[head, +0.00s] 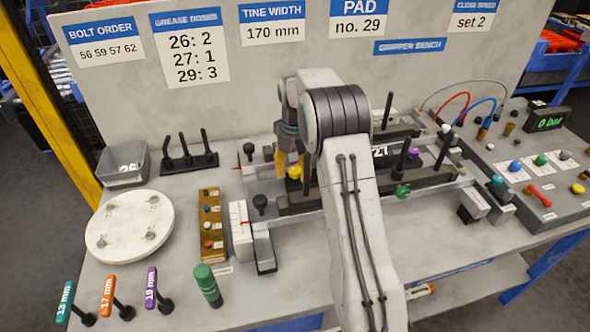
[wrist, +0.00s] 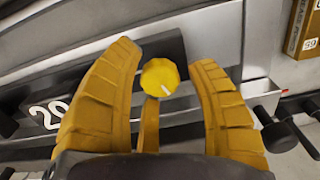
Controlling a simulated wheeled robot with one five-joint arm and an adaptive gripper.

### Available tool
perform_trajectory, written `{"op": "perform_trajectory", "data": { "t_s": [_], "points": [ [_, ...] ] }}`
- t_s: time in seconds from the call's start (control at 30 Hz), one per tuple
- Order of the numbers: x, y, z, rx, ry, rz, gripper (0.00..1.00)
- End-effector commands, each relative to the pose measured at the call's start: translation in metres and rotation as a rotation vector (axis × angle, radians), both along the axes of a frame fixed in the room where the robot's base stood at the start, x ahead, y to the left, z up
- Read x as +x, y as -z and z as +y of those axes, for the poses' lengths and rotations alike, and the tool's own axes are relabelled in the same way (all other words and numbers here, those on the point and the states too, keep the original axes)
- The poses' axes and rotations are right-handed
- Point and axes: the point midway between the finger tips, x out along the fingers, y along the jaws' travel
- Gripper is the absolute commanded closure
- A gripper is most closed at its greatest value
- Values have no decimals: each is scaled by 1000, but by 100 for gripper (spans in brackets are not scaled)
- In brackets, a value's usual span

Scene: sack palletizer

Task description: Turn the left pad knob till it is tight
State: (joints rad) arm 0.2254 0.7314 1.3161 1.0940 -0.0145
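The yellow knob (head: 294,172) sits on a dark pad on the left part of the gripper bench fixture. In the wrist view the round knob (wrist: 160,77) with a pale index line lies between my fingers. My gripper (head: 292,163) is over it, pointing down. In the wrist view its yellow fingers (wrist: 170,80) stand open on both sides of the knob, with visible gaps; a third finger shows below it. The dark pad (wrist: 105,95) carries a white number, partly hidden by a finger.
A purple knob (head: 413,153) and a green knob (head: 402,191) are on the fixture's right. Black posts (head: 184,155) stand at the left behind a white turntable (head: 129,240). A brown strip with small knobs (head: 212,225) lies left of the fixture. A control panel (head: 540,172) is at right.

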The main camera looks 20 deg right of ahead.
Motion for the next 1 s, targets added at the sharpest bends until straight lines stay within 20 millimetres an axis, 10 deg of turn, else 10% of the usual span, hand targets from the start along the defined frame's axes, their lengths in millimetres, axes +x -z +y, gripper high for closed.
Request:
{"op": "perform_trajectory", "data": {
  "t_s": [0.53,1.0],
  "points": [
    [0,0,0,0,0,1,99],
    [-1,1,0,1,86,4,100]
  ]
}}
